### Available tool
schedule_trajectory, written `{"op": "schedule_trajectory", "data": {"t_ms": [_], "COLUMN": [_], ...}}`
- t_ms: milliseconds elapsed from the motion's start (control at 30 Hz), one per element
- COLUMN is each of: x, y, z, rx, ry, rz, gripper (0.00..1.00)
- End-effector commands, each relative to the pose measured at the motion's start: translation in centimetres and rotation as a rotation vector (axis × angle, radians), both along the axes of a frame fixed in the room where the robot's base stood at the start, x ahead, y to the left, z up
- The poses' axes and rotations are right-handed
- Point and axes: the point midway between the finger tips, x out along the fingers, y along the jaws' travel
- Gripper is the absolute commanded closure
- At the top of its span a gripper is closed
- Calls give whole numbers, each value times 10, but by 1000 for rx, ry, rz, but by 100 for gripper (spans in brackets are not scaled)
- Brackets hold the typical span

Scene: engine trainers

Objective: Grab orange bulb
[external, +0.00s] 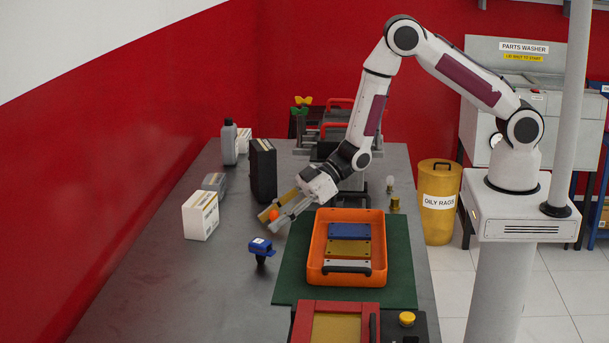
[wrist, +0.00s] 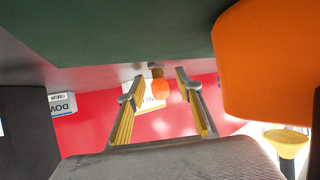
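The orange bulb (external: 273,214) stands on the grey bench just left of the green mat. In the wrist view the bulb (wrist: 161,88) shows between my two fingers, near their tips, with its brass-coloured base towards the bench top; there is a visible gap on each side of it. My gripper (external: 279,208) is open, low over the bench, and reaches down and left to the bulb. In the wrist view my gripper (wrist: 160,80) has its yellow-lined fingers spread apart. I cannot tell how deep the bulb sits between them.
An orange tray (external: 347,279) on the green mat (external: 401,262) is right of my gripper. A blue-topped part (external: 261,248) stands in front, left of the mat. A black binder-like block (external: 263,171) and white box (external: 200,216) stand behind and left. The front-left bench is clear.

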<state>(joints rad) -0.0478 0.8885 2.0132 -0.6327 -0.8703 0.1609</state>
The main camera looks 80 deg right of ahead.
Motion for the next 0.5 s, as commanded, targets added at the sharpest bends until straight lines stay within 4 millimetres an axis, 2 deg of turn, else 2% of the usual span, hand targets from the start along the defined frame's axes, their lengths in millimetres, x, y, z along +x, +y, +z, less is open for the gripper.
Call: {"op": "schedule_trajectory", "data": {"t_ms": [267,367,400,500], "x": [0,0,0,0], "y": [0,0,0,0], "z": [0,0,0,0], "rx": [0,0,0,0], "ry": [0,0,0,0], "rz": [0,0,0,0], "gripper": [65,91,96,96]}}
